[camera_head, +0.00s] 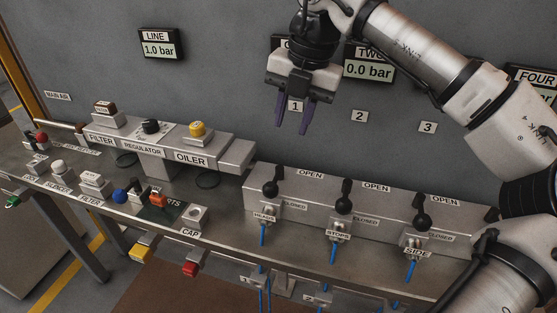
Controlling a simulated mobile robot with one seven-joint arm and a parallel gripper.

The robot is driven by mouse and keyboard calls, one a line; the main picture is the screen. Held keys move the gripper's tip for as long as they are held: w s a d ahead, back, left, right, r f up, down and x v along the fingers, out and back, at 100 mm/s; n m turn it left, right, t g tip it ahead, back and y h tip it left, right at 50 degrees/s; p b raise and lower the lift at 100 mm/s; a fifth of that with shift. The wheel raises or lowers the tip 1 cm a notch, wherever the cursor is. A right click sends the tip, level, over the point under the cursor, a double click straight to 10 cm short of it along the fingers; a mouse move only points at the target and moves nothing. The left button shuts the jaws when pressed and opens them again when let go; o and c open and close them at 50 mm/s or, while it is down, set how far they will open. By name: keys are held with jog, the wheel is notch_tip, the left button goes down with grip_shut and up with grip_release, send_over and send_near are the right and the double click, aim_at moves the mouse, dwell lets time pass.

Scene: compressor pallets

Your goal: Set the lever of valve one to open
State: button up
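The lever of valve one (270,188) is the leftmost of the black ball-ended levers on the grey manifold block (390,190). It stands near upright, with an OPEN label (311,174) to its upper right and a CLOSED label (295,207) to its lower right. I cannot tell for sure which setting it is in. A blue hose (262,234) hangs below it. My gripper (292,127) hangs above the lever, fingers down, in front of the wall plate marked 1 (295,106). Its two purple fingers are apart, with nothing between them, and clear of the lever.
Two similar levers, valve two (344,197) and valve three (422,212), stand to the right. The regulator and oiler row (150,140) is to the left. The cap block (193,216) and small coloured parts sit on the bench. Pressure displays hang on the wall; TWO (369,68) reads 0.0 bar.

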aim_at(277, 176)
jog(key=f, duration=0.4)
jog(key=a+f, duration=0.1)
jog(key=f, duration=0.3)
jog(key=a+f, duration=0.1)
jog(key=f, duration=0.3)
jog(key=shift+w+a+f, duration=0.15)
jog(key=shift+w+a, duration=0.05)
jog(key=shift+w, duration=0.1)
jog(key=shift+c, duration=0.4)
grip_shut()
